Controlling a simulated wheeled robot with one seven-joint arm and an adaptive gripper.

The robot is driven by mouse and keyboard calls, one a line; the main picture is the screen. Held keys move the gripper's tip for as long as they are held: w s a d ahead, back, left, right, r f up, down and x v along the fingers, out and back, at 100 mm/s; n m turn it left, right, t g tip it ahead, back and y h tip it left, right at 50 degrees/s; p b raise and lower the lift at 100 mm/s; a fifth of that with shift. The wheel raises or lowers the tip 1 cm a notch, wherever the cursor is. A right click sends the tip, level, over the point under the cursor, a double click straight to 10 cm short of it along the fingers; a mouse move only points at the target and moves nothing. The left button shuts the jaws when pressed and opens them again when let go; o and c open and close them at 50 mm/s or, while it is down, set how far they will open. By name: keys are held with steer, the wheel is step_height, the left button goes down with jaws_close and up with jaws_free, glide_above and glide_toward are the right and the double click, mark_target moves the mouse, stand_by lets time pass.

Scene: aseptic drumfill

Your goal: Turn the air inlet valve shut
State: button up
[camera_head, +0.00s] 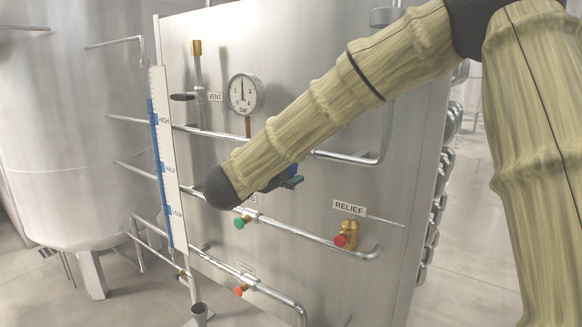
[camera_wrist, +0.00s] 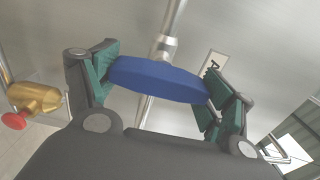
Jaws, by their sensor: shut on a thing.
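The air inlet valve's blue handle (camera_wrist: 158,80) lies between the green pads of my gripper (camera_wrist: 165,84) in the wrist view. The gripper is shut on it, one finger at each end. A metal pipe and stem (camera_wrist: 165,48) run behind the handle. The handle lies across this pipe in the picture. A label starting with "A" (camera_wrist: 213,65) is partly hidden by the right finger. In the head view my arm covers most of the valve, and only part of my gripper (camera_head: 290,182) shows past it.
A brass relief valve with a red knob (camera_head: 347,235) is right of the gripper. A pressure gauge (camera_head: 244,93) and a black-handled vent valve (camera_head: 183,97) are above left. Green (camera_head: 240,222) and red (camera_head: 240,291) knobs sit on lower pipes. A level scale (camera_head: 166,160) stands at left.

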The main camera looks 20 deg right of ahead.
steer(key=shift+d+f, duration=0.1)
stand_by(0.4)
steer(key=o, duration=0.9)
steer(key=shift+o, duration=0.2)
steer(key=v, duration=1.2)
